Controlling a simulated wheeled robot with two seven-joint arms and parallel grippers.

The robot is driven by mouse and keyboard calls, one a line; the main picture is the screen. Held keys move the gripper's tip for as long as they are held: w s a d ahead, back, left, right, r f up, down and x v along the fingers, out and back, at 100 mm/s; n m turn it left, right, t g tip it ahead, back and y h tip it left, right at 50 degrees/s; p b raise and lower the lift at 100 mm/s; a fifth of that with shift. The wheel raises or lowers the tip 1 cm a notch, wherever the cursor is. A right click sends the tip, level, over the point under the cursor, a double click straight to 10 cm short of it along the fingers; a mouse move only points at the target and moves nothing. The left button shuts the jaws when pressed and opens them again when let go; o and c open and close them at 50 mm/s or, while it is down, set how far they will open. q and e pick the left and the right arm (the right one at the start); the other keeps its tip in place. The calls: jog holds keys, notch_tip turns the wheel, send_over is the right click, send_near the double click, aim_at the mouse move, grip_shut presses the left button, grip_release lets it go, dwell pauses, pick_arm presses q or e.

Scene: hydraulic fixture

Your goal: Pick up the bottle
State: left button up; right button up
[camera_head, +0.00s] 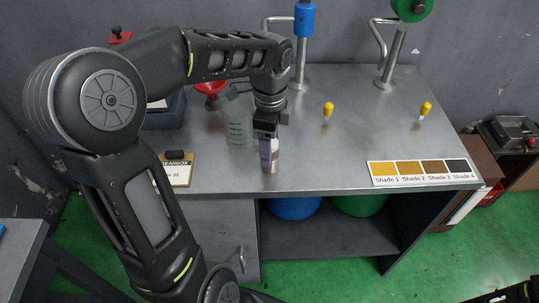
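A small bottle (270,156) with a pale purple and white side stands upright near the front edge of the grey metal table (325,150). My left gripper (267,138) points down from above, at the bottle's top. Its dark body hides the upper part of the bottle. I cannot tell whether the fingers are closed on the bottle or only around it. My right gripper is not in view; only a dark piece of my arm shows at the bottom right corner.
A clear beaker (236,130) stands just left of the bottle. A gearbox clipboard (176,170) lies further left, a shade card (419,172) at the front right. Two small yellow-topped items (328,109) (425,108) and two metal stands (301,60) (392,58) are behind. The table's middle right is clear.

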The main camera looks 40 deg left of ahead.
pick_arm(q)
jog(key=shift+f, duration=2)
grip_shut()
